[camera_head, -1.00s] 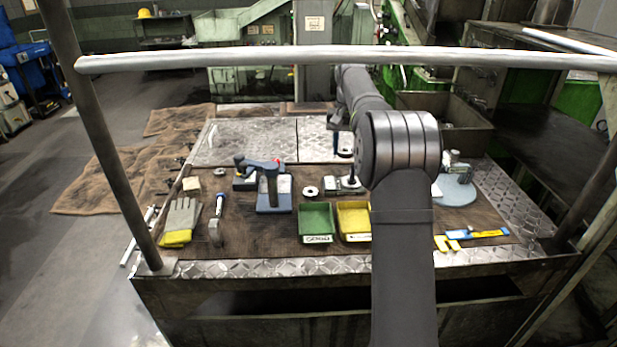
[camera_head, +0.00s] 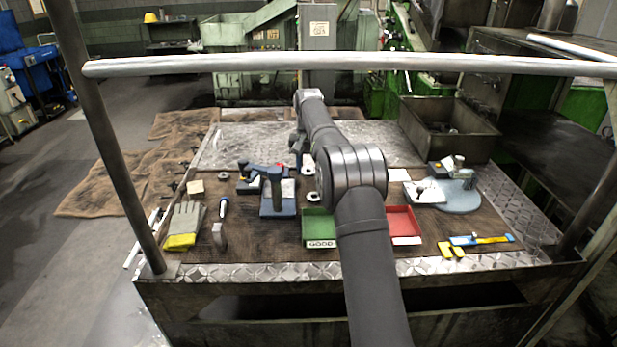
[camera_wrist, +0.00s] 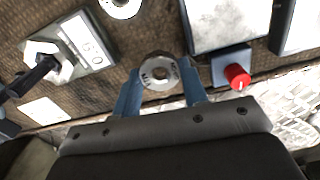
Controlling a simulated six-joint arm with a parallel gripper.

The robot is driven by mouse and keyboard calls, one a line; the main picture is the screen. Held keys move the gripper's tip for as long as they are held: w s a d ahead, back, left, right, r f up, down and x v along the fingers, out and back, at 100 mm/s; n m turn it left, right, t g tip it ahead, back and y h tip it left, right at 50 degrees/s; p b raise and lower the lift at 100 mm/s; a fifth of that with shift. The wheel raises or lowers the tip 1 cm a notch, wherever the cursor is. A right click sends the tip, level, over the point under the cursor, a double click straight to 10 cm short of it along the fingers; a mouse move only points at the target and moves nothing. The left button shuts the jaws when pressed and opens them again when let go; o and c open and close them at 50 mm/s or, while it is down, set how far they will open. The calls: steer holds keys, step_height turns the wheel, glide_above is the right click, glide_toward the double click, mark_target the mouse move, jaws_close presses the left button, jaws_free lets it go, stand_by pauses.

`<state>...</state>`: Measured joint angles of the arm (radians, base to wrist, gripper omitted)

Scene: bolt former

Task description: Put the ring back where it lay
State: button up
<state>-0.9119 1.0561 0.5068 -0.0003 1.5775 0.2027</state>
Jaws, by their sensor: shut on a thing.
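In the wrist view my gripper (camera_wrist: 160,88) has its two blue fingers closed around a pale metal ring (camera_wrist: 161,72) with dark markings and a hole. In the head view my gripper (camera_head: 301,160) is at the back middle of the brown bench mat, partly hidden by my arm. The held ring (camera_head: 308,166) shows there as a small pale spot. I cannot tell whether it touches the mat. A second ring (camera_head: 313,197) lies on the mat nearer the front; it also shows at the top of the wrist view (camera_wrist: 120,7).
A grey device with a display (camera_wrist: 88,38) lies left in the wrist view. A blue block with a red knob (camera_wrist: 237,76) is close to the right finger. In the head view a blue stand (camera_head: 277,208), green tray (camera_head: 319,228) and red tray (camera_head: 404,225) stand in front.

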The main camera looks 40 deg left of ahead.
mark_target(309, 185)
step_height(309, 185, down, 4)
steer(key=shift+r, duration=0.25)
steer(key=shift+f, duration=0.25)
steer(key=shift+s+d+f, duration=0.1)
steer(key=shift+d+f, duration=0.05)
steer(key=shift+f, duration=0.35)
steer(key=o, duration=0.7)
steer(key=shift+f, duration=0.15)
step_height(309, 185, up, 14)
steer(key=shift+f, duration=0.1)
